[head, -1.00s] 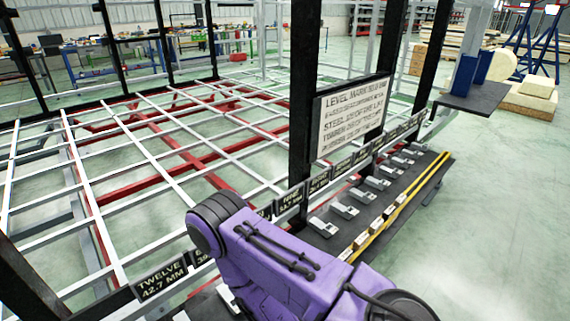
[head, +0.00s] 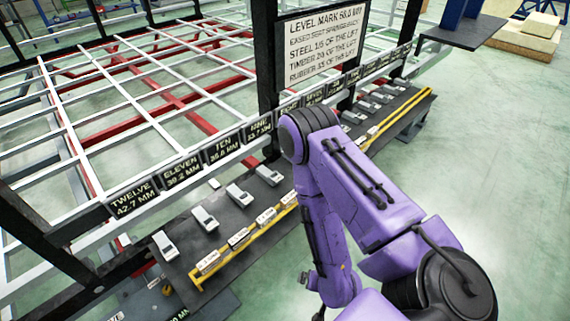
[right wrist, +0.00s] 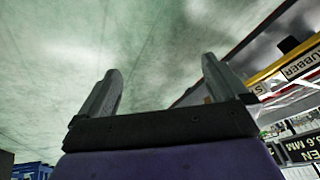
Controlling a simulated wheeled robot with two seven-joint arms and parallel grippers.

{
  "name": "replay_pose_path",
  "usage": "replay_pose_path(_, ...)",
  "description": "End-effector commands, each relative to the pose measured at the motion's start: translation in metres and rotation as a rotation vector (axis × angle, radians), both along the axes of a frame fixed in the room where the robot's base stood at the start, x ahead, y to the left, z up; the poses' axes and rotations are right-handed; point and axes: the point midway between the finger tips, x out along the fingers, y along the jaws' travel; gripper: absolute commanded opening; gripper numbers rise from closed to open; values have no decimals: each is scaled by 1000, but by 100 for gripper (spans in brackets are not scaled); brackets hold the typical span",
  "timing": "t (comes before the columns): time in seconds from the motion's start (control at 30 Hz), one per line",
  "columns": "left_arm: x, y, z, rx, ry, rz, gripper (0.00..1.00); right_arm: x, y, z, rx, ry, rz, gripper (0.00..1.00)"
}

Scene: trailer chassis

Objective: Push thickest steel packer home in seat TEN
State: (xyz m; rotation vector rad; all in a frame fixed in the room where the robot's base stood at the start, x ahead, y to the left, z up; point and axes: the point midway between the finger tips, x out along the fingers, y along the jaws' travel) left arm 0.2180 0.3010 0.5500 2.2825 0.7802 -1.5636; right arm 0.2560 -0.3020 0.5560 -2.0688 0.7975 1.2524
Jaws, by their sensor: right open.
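The seat TEN plate (head: 222,149) is a black label on the chassis rail, between the ELEVEN plate (head: 181,172) and the NINE plate (head: 258,129). Below the plates, a dark shelf (head: 185,265) carries several pale grey blocks, one near TEN (head: 239,195) and one below ELEVEN (head: 205,219). I cannot tell which is the thickest steel packer. My right gripper (right wrist: 162,88) is open and empty in the right wrist view, its fingers over pale floor. Its fingertips are not clear in the head view. My left gripper is not in view.
A yellow rail (head: 225,260) with small white labelled pieces runs along the shelf's front. A RUBBER label (right wrist: 300,66) shows in the right wrist view. Black uprights (head: 267,60) and a lettered board (head: 325,45) stand behind the shelf. Open floor lies right.

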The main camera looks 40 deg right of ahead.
Motion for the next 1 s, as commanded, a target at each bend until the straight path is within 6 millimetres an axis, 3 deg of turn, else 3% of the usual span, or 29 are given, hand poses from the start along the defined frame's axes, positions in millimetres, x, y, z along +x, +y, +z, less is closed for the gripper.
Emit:
replay_pose_path(0.03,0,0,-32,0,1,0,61,24,-4,-24,114,-108,-146,100)
replay_pose_path(0.2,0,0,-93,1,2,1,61,102,-17,-34,746,-511,-707,100)
replay_pose_path(0.33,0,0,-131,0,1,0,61,133,-24,-24,1310,-698,-1014,100)
replay_pose_path(0.5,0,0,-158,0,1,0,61,142,-25,-6,1877,-743,-1181,100)
replay_pose_path(0.67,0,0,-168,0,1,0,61,149,-22,2,2080,-718,-1203,100)
replay_pose_path(1.0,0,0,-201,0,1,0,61,201,-18,3,2086,-712,-1204,100)
